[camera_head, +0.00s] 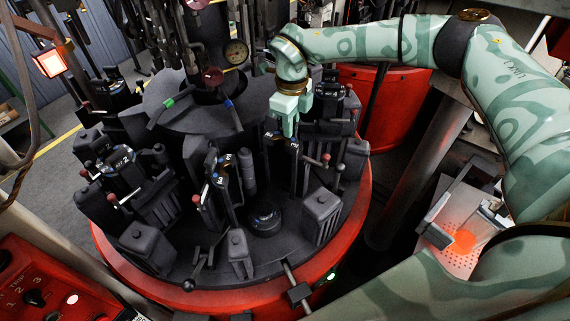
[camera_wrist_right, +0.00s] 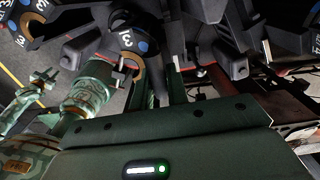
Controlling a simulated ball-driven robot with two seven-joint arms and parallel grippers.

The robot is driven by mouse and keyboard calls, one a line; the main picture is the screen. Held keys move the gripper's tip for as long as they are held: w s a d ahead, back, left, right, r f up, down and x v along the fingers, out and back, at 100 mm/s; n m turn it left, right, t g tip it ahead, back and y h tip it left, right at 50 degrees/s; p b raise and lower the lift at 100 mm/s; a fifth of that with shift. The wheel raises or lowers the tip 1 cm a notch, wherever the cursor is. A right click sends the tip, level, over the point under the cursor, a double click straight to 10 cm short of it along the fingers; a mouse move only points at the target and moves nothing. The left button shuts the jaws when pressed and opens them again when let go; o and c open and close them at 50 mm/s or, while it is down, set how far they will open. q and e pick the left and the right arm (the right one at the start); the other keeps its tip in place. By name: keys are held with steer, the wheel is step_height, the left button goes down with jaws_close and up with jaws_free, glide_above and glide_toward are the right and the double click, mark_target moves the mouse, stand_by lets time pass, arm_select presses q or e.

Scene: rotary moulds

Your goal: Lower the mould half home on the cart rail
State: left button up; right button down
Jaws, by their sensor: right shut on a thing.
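My right gripper (camera_head: 289,128) reaches down over the far right part of the round turntable (camera_head: 268,284), at a dark mould half (camera_head: 282,142) with a blue-marked round end. It is shut on this mould half. The exact hold is hidden behind the fingers. I cannot tell the cart rail apart under the mould half, nor whether the two touch.
Several other dark moulds, such as one at the left (camera_head: 122,158), crowd the turntable with levers and red knobs. A dark block (camera_head: 322,216) stands in front of my right gripper. A red drum (camera_head: 385,105) is behind. A red control panel (camera_head: 50,285) is at lower left.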

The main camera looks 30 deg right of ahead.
steer(key=shift+w+r+p, duration=0.1)
steer(key=shift+r+p, duration=0.85)
steer(key=shift+r, duration=0.5)
steer(key=shift+r+p, duration=2.85)
steer(key=shift+r, duration=0.1)
